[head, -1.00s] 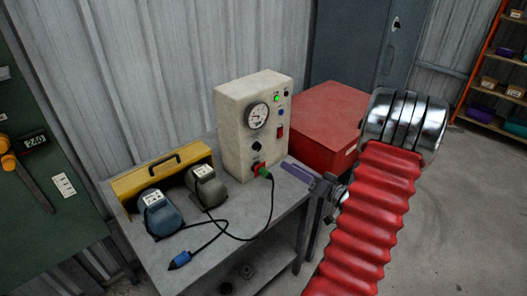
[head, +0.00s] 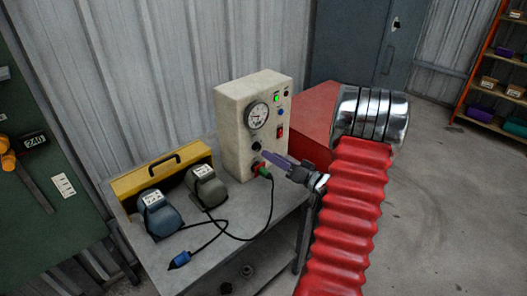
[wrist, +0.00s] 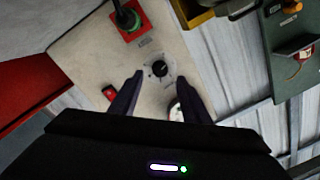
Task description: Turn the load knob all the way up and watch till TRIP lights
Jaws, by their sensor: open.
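The load knob (head: 256,145) is a small black knob on the front of a cream test box (head: 233,125), below its round gauge (head: 257,116). In the wrist view the knob (wrist: 160,68) has a pale pointer mark and dial marks around it. My gripper (head: 264,154) has its purple fingers near the panel. In the wrist view my gripper (wrist: 160,77) is open, with a fingertip either side of the knob; contact cannot be told. A green lamp (head: 277,98) is lit; a small dark fitting (head: 286,93) beside it looks unlit. Lettering is unreadable.
A green plug (head: 264,169) with a black cable sits in a red socket below the knob. A blue device (head: 156,214), a grey-green device (head: 207,187) and a yellow case (head: 155,172) share the bench (head: 220,235).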

